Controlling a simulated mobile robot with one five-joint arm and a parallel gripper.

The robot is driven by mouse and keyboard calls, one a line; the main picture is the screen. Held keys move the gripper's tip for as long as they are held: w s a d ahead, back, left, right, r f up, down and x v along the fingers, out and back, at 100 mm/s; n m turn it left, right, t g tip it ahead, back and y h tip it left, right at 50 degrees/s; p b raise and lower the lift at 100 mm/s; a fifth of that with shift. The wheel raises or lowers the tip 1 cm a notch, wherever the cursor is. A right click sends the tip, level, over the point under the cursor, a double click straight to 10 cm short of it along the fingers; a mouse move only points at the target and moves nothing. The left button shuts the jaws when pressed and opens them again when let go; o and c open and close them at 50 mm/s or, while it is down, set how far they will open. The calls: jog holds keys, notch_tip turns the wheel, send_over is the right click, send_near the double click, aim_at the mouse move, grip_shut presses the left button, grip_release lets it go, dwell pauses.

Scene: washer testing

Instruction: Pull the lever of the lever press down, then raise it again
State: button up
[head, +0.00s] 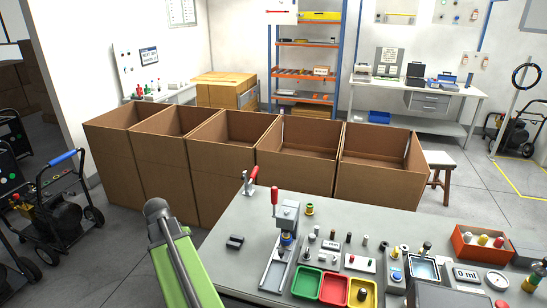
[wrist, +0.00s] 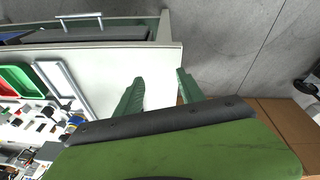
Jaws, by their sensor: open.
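The lever press (head: 287,222) stands upright on the grey workbench (head: 238,215), left of the coloured bins. Its red-gripped lever (head: 274,197) points up. In the wrist view, the long pale frame (wrist: 56,84) at left appears to be the press's base; the lever cannot be made out there. My gripper (wrist: 158,88) is open, with its two green fingers apart and nothing between them. It is over the bench's end edge, apart from the press. In the head view my green arm shows at lower left, but the fingertips cannot be made out.
A red-handled clamp (head: 250,182) stands behind the press, and a small black block (head: 235,241) lies to its left. Green (head: 306,282), red (head: 334,289) and yellow (head: 362,292) bins sit at its right. Open cardboard boxes (head: 225,165) line the bench's far side.

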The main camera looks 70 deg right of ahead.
jog(key=s+d+r+m+p, duration=0.2)
jog(key=s+d+r+p, duration=0.4)
jog(key=r, duration=0.3)
jog(key=s+d+r+m+p, duration=0.3)
jog(key=d+r+p, duration=0.35)
jog(key=r, duration=0.25)
notch_tip(320, 180, up, 10)
jog(key=r+m+g+h+p, duration=0.15)
jog(key=m+p, duration=0.25)
jog(key=p, duration=0.7)
send_over(273, 189)
jog(key=w+a, duration=0.3)
jog(key=a, duration=0.2)
jog(key=shift+f, duration=0.5)
jog(key=shift+g, duration=0.25)
jog(key=b+x, duration=1.5)
jog(key=x, duration=0.1)
jog(key=shift+f, duration=0.35)
jog(key=shift+r+y, duration=0.1)
jog(key=shift+y, duration=0.15)
grip_shut()
jog(key=shift+s, duration=0.1)
